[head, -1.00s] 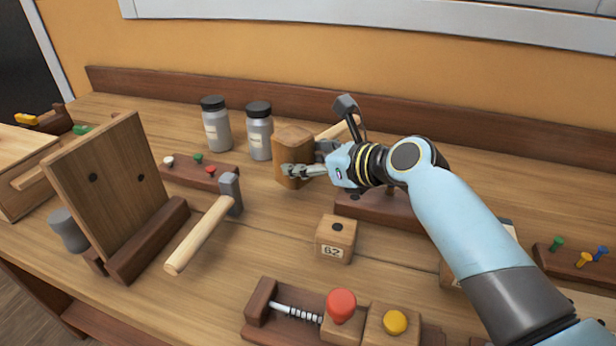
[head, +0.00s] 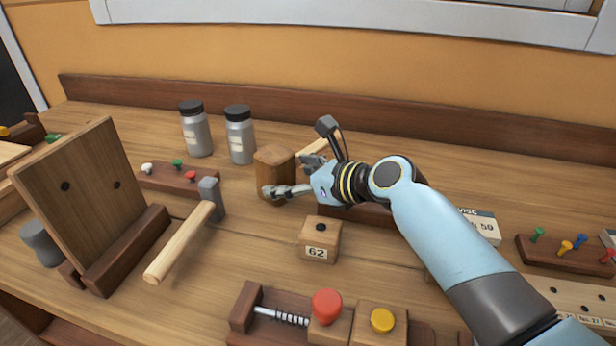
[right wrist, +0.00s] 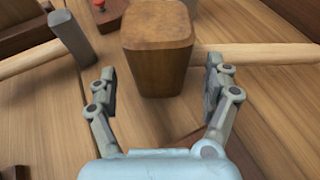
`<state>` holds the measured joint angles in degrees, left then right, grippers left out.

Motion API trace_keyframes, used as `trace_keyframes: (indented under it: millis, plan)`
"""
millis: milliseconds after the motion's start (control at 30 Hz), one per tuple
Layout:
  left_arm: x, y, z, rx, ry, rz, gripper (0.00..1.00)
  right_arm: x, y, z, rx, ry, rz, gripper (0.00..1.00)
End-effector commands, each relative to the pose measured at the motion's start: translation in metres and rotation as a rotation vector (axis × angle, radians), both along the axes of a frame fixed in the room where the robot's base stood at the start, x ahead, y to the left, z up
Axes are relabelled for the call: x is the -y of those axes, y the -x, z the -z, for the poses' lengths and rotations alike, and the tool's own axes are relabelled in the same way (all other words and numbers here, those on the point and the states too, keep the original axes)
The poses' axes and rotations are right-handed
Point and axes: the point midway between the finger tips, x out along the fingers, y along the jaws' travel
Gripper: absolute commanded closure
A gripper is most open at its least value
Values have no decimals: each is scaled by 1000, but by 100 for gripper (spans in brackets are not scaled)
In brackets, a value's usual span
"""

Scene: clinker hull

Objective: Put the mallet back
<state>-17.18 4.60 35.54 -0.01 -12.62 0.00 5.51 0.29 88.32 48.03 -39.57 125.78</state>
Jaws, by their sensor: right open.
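The mallet stands with its blocky wooden head (head: 273,172) on the bench, and its pale handle (head: 322,147) runs back to the right, partly behind my gripper. My right gripper (head: 292,178) is at the head's right side, open, with one finger in front of it. In the right wrist view, the head (right wrist: 157,45) lies ahead between the spread fingers (right wrist: 160,74), with gaps on both sides. I cannot tell whether a finger touches it. My left gripper is out of view.
A grey-headed hammer (head: 180,240) and an upright board (head: 85,195) are at left. Two jars (head: 240,135) stand behind. A block marked 62 (head: 320,240) and a spring device with a red knob (head: 326,306) are in front. Pegs (head: 566,246) are at right.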

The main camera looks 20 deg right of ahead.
Motion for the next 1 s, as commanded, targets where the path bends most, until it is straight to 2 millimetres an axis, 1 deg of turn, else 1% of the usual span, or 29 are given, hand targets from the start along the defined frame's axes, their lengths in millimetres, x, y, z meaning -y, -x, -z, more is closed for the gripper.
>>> trace_keyframes:
  millis: [300,400,500,700,1000]
  plan:
    - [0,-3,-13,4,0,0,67,32,54,-26,-2,5,0,16]
    - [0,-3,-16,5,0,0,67,41,69,-34,-1,4,-2,16]
    - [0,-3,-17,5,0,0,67,48,81,-39,0,3,-1,16]
    - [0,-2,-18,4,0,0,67,53,90,-43,-1,0,-2,16]
    - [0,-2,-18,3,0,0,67,53,90,-44,0,0,-1,16]
